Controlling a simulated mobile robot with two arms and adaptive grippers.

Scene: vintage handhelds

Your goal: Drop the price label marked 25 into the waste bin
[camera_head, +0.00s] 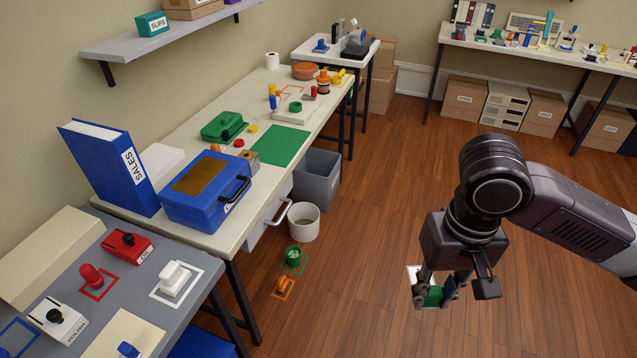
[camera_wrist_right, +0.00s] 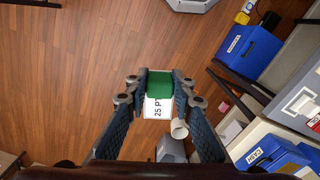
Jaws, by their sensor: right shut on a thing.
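The price label (camera_wrist_right: 157,108) is a white piece with a green block; the dark print "25 P" reads sideways in the right wrist view. My right gripper (camera_head: 437,295) is shut on it, fingers on both sides, and holds it up over the wooden floor in the head view. The label's white and green parts (camera_head: 432,296) show between the fingers. A round white bin (camera_head: 303,221) and a square grey bin (camera_head: 317,180) stand on the floor beside the long bench, left of the gripper. I cannot tell which is the waste bin. My left gripper is out of view.
The long bench (camera_head: 172,132) carries a blue toolbox (camera_head: 205,190), a green mat (camera_head: 281,145) and small parts. A drawer handle (camera_head: 270,211) sticks out near the white bin. Small green (camera_head: 293,256) and orange (camera_head: 285,286) items lie on the floor. Floor between bins and gripper is clear.

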